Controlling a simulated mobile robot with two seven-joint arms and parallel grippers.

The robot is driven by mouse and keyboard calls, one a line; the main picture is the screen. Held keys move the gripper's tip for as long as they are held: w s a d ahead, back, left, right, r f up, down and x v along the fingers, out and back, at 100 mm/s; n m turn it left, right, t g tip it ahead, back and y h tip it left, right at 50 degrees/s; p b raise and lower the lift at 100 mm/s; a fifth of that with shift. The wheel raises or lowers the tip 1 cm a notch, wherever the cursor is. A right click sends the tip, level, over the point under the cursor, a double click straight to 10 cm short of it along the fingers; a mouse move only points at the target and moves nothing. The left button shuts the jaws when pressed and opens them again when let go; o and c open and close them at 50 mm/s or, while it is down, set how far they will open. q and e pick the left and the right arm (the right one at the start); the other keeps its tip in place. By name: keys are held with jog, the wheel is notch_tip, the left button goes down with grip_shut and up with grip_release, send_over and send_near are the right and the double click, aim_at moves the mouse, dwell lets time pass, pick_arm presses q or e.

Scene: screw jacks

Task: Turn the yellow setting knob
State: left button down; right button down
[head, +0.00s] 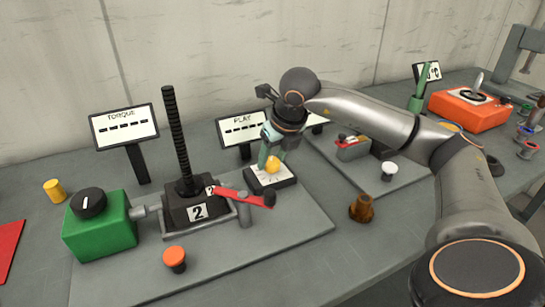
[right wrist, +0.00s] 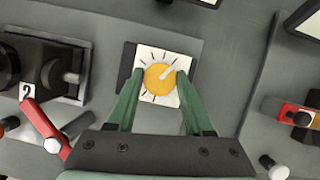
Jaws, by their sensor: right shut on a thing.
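The yellow setting knob (head: 272,163) sits on a small white dial plate (head: 262,182) with black tick marks, below the PLAY display. In the right wrist view the knob (right wrist: 160,78) is round, with a white pointer line toward the upper right. My right gripper (head: 271,155) comes down on it from above. Its green fingers (right wrist: 158,82) are shut on the knob, one on each side. My left gripper is not in view.
A screw jack (head: 194,205) marked 2 with a red lever (head: 240,197) stands left of the dial. A green box (head: 100,228) with a black knob is further left. An orange button (head: 174,257) is in front. A brown part (head: 362,208) and an orange machine (head: 470,109) are to the right.

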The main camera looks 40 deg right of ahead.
jog(key=shift+c, duration=1.5)
grip_release()
jog(key=p+v, duration=0.1)
jog(key=v, duration=1.1)
jog(key=shift+s+r, duration=0.15)
jog(key=shift+r, duration=0.15)
jog(key=shift+a, duration=0.1)
